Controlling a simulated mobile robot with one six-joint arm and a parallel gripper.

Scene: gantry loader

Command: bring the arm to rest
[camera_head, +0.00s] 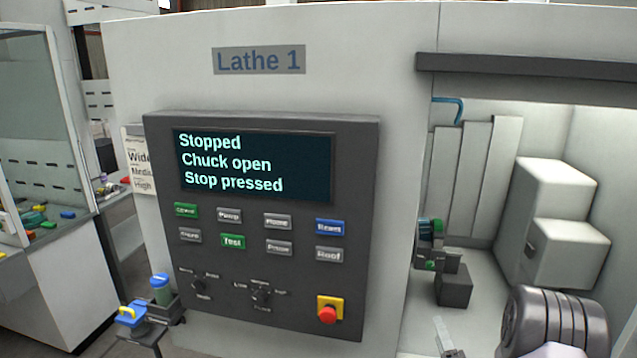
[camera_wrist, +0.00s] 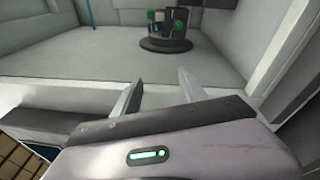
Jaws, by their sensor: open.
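My gripper (camera_wrist: 157,93) shows in the wrist view with its two pale fingers spread apart and nothing between them. It points into the open lathe interior (camera_wrist: 120,62), with the pale floor and a dark round tool holder (camera_wrist: 166,44) beyond the fingertips. In the head view, a pale finger-like piece (camera_head: 443,334) stands at the bottom edge inside the lathe opening; it looks like part of my gripper.
The lathe's control panel (camera_head: 262,298) reads "Stopped", "Chuck open", "Stop pressed", with a red stop button (camera_head: 327,315) below. A dark rail (camera_head: 530,66) runs above the opening. White blocks (camera_head: 570,255) stand inside at right. A small stand (camera_head: 150,335) with bottles is at lower left.

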